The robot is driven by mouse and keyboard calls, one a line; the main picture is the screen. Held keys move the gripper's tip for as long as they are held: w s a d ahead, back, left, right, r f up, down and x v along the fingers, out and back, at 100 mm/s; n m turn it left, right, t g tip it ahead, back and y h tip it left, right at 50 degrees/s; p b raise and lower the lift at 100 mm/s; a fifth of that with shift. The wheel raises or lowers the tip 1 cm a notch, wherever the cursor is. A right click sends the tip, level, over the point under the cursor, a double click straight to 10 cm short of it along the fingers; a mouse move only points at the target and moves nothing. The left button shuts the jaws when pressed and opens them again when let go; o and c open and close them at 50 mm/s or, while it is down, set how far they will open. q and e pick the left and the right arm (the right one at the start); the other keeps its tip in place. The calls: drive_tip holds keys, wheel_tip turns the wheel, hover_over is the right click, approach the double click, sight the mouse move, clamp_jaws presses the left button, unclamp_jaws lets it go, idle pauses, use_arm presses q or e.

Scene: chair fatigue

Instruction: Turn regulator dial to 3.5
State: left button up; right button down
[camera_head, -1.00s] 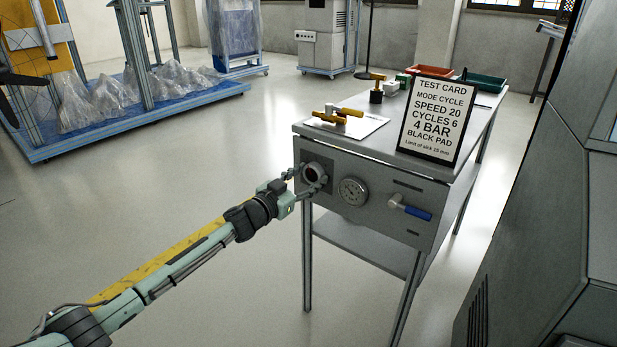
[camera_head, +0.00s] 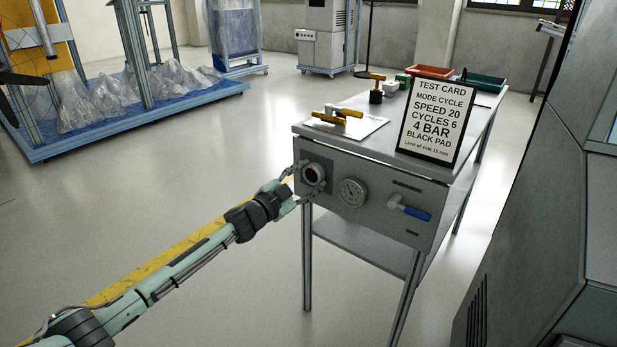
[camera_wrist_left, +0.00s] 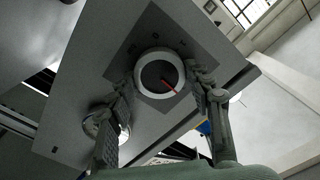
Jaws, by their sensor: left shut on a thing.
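The regulator dial (camera_head: 313,174) is a round knob with a pale rim on a dark square plate, at the left of the grey cabinet's front. In the left wrist view the dial (camera_wrist_left: 148,75) has a dark face with a red pointer toward the lower right; no scale numbers are readable. My left gripper (camera_head: 307,181) is shut on the dial, with one finger at each side of its rim, as the left wrist view also shows (camera_wrist_left: 160,82). A round gauge (camera_head: 352,192) sits right of the dial; its reading is too small to tell. My right gripper is not in view.
A blue-handled lever (camera_head: 416,212) sticks out right of the gauge. On the cabinet top (camera_head: 377,152) stand a test card (camera_head: 434,122) reading "4 BAR" and brass-coloured parts (camera_head: 338,116). Open floor lies left of the cabinet.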

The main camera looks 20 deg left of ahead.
use_arm(q)
drive_tip(key=shift+m, duration=1.6)
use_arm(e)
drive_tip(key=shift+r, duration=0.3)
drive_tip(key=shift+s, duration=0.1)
use_arm(q)
drive_tip(key=o, duration=1.1)
